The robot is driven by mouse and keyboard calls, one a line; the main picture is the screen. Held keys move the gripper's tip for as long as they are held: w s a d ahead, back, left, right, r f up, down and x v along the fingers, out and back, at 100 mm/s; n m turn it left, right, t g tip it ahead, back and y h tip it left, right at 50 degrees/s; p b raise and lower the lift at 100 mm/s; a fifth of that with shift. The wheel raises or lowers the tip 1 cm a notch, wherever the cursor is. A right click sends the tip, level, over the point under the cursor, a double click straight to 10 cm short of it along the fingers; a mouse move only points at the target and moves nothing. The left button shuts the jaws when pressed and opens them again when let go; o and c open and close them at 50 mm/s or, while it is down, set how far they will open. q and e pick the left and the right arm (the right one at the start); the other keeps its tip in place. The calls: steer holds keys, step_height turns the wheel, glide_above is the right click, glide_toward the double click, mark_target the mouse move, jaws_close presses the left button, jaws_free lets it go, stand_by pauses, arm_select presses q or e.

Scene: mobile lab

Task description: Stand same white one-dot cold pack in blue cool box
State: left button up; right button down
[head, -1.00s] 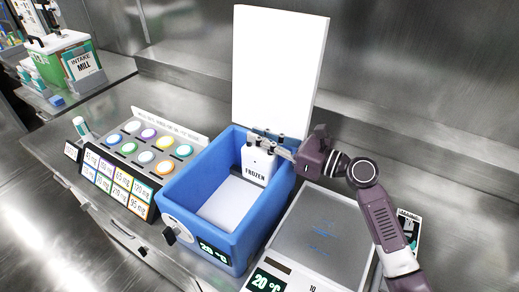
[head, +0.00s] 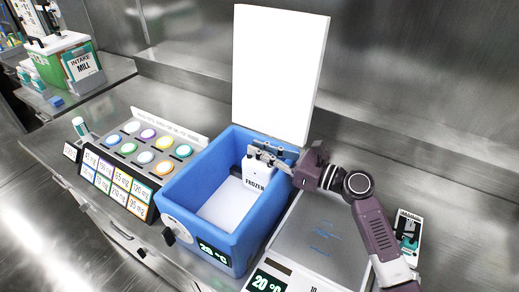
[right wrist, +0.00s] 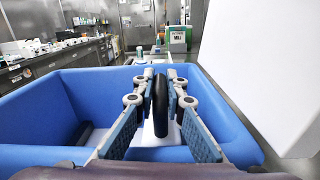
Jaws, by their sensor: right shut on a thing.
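A white cold pack (head: 256,174) marked FROZEN is upright inside the blue cool box (head: 178,191), near its back right wall. My right gripper (head: 265,153) is shut on the top of the pack. In the right wrist view, the fingers of the right gripper (right wrist: 160,108) are on both sides of a dark upright part, with the white pack below it. The dots on the pack are too small to read. I cannot tell whether its lower edge touches the box floor. The box's white lid (head: 278,70) stands open at the back. My left gripper is out of view.
A scale (head: 330,235) stands close to the right of the box. A rack with coloured round lids (head: 145,141) and dose labels stands to the left. The green and white intake mill box (head: 65,65) is on the far left counter. A metal wall is behind.

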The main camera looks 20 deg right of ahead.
steer(key=c, duration=2)
jaws_free()
steer(key=shift+s+a+f, duration=0.1)
steer(key=shift+s+f, duration=0.15)
steer(key=shift+f, duration=0.3)
steer(key=shift+r, duration=0.2)
steer(key=shift+w+r, duration=0.1)
steer(key=shift+r, duration=0.4)
steer(key=p+v, duration=0.1)
steer(key=v, duration=0.6)
steer(key=shift+d+r+p, duration=0.2)
steer(key=shift+d+p, duration=0.1)
